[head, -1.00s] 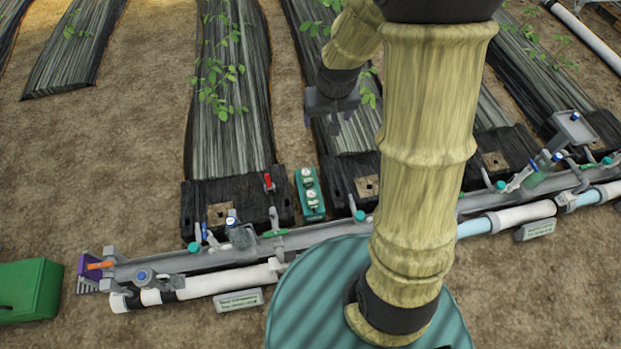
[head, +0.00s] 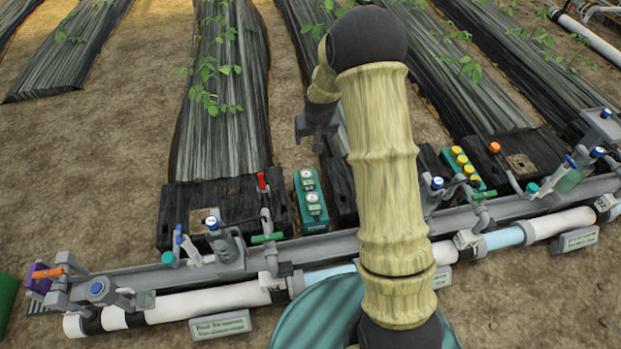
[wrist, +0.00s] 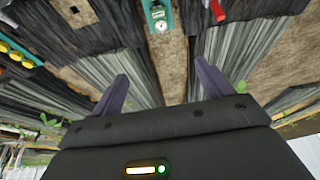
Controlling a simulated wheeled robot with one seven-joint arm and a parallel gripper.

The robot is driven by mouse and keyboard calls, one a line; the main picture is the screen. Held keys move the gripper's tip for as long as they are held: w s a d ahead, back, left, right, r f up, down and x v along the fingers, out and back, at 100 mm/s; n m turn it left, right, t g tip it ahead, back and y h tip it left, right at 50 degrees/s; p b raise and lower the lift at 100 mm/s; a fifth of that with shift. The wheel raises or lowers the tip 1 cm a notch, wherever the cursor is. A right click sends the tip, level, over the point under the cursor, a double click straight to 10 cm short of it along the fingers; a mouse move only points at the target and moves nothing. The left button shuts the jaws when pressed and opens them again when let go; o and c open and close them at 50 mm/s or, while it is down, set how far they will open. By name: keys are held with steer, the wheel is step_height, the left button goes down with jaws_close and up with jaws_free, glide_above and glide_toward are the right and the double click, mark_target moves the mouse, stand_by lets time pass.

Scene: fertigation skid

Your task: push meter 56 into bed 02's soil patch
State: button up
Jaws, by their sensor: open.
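Two meters with round white dials stand in a teal rack (head: 298,204), one behind the other; the nearer meter (head: 313,208) and the farther meter (head: 308,180) have numbers too small to read. A meter (wrist: 158,14) also shows at the top of the wrist view. My gripper (head: 310,138) is open and empty, in the air beyond the rack; its fingers (wrist: 161,76) are spread apart in the wrist view. Brown soil patches show in the black bed ends, one at left (head: 203,220) and one at right (head: 520,163). I cannot tell which is bed 02's.
A grey rail and white pipe (head: 215,298) with valves run along the front of the beds. A red lever (head: 262,182) stands left of the rack. A teal box with yellow caps (head: 460,160) is at right. Bare soil (head: 120,190) lies left of the near bed.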

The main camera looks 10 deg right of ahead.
steer(key=b, duration=1.2)
glide_toward(308, 177)
steer(key=s+v, duration=0.1)
steer(key=v, duration=0.5)
steer(key=shift+w+a+f+t, duration=0.1)
steer(key=shift+w+f+t, duration=0.1)
steer(key=shift+t, duration=0.1)
steer(key=b+x, duration=1.1)
steer(key=x, duration=0.6)
steer(key=shift+f, duration=0.3)
steer(key=c, duration=1.1)
steer(key=shift+r+p, duration=4.55)
steer(key=shift+r, duration=1.05)
